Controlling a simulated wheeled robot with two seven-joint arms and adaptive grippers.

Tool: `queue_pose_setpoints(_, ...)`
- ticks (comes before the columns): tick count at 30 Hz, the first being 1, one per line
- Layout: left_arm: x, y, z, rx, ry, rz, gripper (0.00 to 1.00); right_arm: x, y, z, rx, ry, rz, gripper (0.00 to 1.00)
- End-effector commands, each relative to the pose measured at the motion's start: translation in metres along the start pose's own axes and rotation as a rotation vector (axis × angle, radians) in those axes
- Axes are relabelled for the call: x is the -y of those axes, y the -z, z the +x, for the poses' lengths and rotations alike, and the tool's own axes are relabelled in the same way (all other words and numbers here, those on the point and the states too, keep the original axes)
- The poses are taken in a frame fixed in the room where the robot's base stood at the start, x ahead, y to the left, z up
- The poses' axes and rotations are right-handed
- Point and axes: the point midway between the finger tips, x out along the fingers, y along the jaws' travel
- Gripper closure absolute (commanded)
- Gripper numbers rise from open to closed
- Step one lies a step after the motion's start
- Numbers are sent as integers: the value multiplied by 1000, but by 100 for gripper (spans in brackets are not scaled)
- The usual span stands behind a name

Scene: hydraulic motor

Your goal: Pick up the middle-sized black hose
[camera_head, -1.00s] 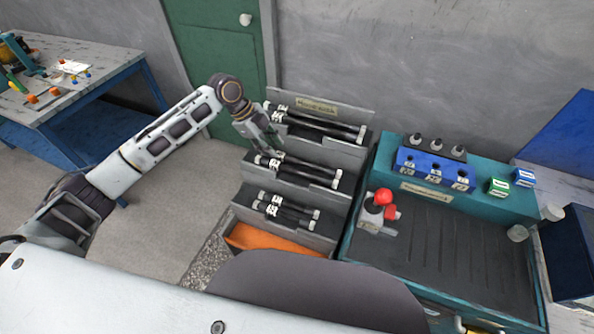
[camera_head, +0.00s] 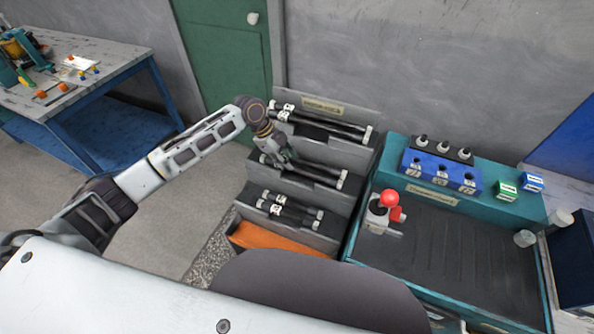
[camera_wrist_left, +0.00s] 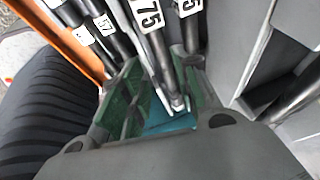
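Middle-sized black hoses (camera_head: 318,174) with white end fittings lie on the middle tier of a grey stepped rack. My left gripper (camera_head: 284,162) is down at this tier, over the hoses' left part, and hides some of them. In the left wrist view, its green-padded fingers (camera_wrist_left: 160,98) are apart. A black hose with a white "75" label (camera_wrist_left: 149,14) runs between them, with a gap visible beside it. A second hose labelled "75" (camera_wrist_left: 189,8) lies close to its right. Contact with the fingers cannot be made out. My right gripper is out of view.
Longer hoses (camera_head: 330,125) lie on the top tier, shorter ones (camera_head: 290,207) on the bottom tier. An orange bin (camera_head: 265,240) is below. A teal workbench (camera_head: 450,245) with a red-knobbed device (camera_head: 388,200) stands to the right. A blue table (camera_head: 110,105) stands left.

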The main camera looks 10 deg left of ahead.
Motion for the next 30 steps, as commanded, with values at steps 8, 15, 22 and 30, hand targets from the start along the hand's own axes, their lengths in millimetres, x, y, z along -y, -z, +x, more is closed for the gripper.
queue_pose_setpoints(8,0,0,10,1,2,0,69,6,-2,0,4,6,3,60)
queue_pose_setpoints(15,0,0,10,1,1,0,69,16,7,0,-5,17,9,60)
queue_pose_setpoints(22,1,2,24,-1,-1,-1,69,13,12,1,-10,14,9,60)
queue_pose_setpoints(30,3,3,54,0,-1,-2,69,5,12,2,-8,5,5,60)
